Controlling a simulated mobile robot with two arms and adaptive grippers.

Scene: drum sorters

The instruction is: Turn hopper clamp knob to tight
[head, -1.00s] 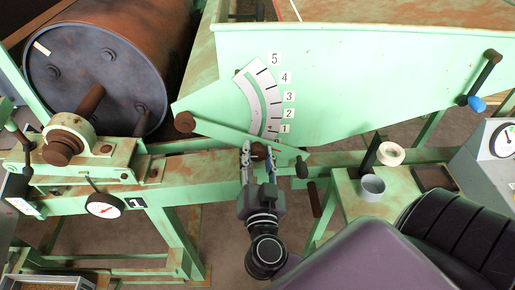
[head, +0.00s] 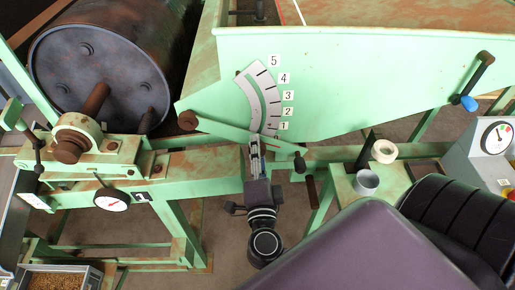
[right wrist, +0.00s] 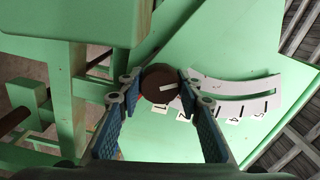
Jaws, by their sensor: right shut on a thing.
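The hopper clamp knob (right wrist: 158,84) is a dark brown round knob with a white mark, seen in the right wrist view. It sits at the low end of the curved white scale plate (right wrist: 240,88). My right gripper (right wrist: 160,82) has its two fingers on opposite sides of the knob, closed on it. In the head view my right gripper (head: 254,145) is below the green pointer arm (head: 225,132) and hides the knob. The scale (head: 257,98) is numbered 1 to 5, and the arm crosses it below 1. My left gripper is not in view.
A blue-handled crank (head: 470,100) is on the hopper side (head: 400,80). A tape roll (head: 384,151) and a grey cup (head: 367,182) stand on a green ledge at right.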

